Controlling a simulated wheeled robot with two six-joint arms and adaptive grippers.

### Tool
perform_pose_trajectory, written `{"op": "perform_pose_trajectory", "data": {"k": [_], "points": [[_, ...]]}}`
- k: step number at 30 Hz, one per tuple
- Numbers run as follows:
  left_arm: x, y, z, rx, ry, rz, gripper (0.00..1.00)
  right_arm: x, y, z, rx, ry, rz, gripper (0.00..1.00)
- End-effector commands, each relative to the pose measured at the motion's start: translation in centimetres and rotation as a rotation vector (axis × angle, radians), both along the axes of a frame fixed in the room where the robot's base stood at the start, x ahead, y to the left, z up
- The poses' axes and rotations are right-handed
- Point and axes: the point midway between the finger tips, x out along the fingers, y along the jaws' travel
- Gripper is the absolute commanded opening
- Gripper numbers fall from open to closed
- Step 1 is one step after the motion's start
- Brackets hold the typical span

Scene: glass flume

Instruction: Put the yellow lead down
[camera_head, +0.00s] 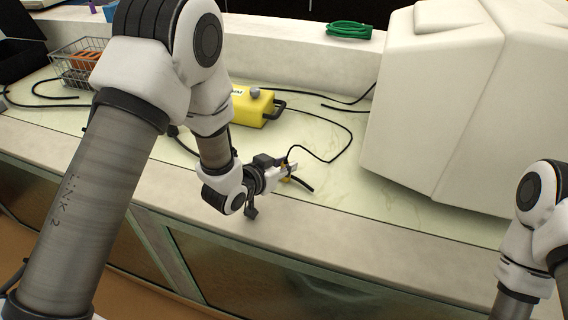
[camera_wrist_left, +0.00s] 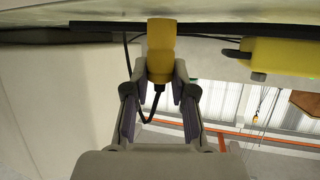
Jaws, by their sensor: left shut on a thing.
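The yellow lead (camera_head: 286,177) is a small yellow piece with a black cable, at the tip of my left gripper (camera_head: 284,171) near the counter's front. In the left wrist view the yellow piece (camera_wrist_left: 161,50) sits between the fingertips of my left gripper (camera_wrist_left: 160,75), which is shut on it. A thin black cable hangs beside it there. The piece is close to the pale counter (camera_head: 330,197); I cannot tell if it touches. My right arm shows at the right edge, but its gripper is out of view.
A yellow case (camera_head: 250,108) with a dark handle stands behind my left gripper. A large white housing (camera_head: 435,100) fills the right. A wire basket (camera_head: 78,62) is at the back left, and a green coil (camera_head: 349,30) lies on the rear ledge. Black cables cross the counter.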

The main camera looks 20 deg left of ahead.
Motion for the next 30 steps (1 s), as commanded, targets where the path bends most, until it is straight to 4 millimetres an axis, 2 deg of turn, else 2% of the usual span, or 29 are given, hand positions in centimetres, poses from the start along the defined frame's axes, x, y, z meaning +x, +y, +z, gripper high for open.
{"op": "perform_pose_trajectory", "data": {"k": [5, 6, 8, 17, 21, 23, 26, 30], "points": [[0.0, 0.0, -0.4, 0.0, 0.0, 0.0, 0.0, 0.0, 0.0, -0.3, 0.0, 0.0, 0.0, 0.4], [0.0, 0.0, -0.4, -0.001, 0.001, 0.0, 0.28, 0.0, 0.0, -0.3, 0.0, 0.0, 0.0, 0.4], [-0.1, 0.0, -0.5, 0.0, 0.003, 0.0, 0.49, 0.0, 0.0, -0.3, 0.0, 0.0, 0.0, 0.4], [-0.2, 0.0, -0.6, 0.0, 0.007, 0.0, 0.5, 0.0, 0.0, -0.2, 0.0, 0.0, 0.0, 0.4], [-0.1, 0.0, 1.1, 0.0, 0.007, 0.0, 0.5, 0.0, 0.0, 1.0, 0.0, 0.0, 0.0, 0.4], [-1.1, 0.4, 1.0, -0.001, 0.008, 0.002, 0.5, 0.0, 0.0, 0.5, 0.0, -0.001, 0.0, 0.4], [-3.3, 1.2, 2.1, -0.003, 0.005, 0.004, 0.5, 0.0, 0.0, 0.4, 0.0, 0.0, 0.0, 0.4], [-7.0, 2.4, 3.7, -0.005, 0.005, 0.004, 0.5, 0.0, 0.0, 0.3, 0.0, 0.0, 0.0, 0.4]]}}
